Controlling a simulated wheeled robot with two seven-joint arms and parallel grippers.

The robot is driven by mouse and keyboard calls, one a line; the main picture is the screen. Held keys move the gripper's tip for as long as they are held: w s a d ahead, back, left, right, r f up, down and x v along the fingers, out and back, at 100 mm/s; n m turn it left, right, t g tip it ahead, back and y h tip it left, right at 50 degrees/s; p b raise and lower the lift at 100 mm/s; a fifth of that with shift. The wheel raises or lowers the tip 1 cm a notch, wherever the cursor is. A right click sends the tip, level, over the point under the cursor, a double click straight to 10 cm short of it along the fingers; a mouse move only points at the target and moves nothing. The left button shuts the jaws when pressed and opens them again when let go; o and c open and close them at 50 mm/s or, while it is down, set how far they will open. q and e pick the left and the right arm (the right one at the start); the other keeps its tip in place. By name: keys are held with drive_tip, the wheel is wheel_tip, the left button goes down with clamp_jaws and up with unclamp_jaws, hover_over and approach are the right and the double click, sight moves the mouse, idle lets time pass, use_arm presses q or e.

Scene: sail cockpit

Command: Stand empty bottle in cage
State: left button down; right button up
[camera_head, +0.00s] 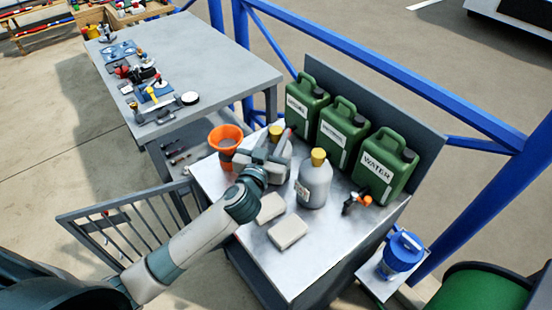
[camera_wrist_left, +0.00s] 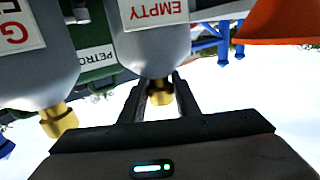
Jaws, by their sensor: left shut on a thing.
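A grey bottle labelled EMPTY (camera_wrist_left: 150,42), with a gold cap, shows in the left wrist view, where it appears upside down. In the head view this bottle (camera_head: 285,146) is partly hidden by my left gripper (camera_head: 270,150). My left gripper is shut on the bottle near its neck, with the gold cap between the fingers (camera_wrist_left: 160,95). I cannot tell whether the bottle's base touches the bench. A grey barred cage (camera_head: 112,236) stands low at the left, partly hidden by my arm. My right gripper is not in view.
A second grey bottle (camera_head: 314,184) stands on the metal bench (camera_head: 290,272) beside the held one. Three green cans (camera_head: 343,130) line the back. An orange funnel (camera_head: 226,138) is at the left, and two pale blocks (camera_head: 288,232) lie in front.

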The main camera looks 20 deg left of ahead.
use_arm(q)
drive_tip(key=shift+r, duration=0.15)
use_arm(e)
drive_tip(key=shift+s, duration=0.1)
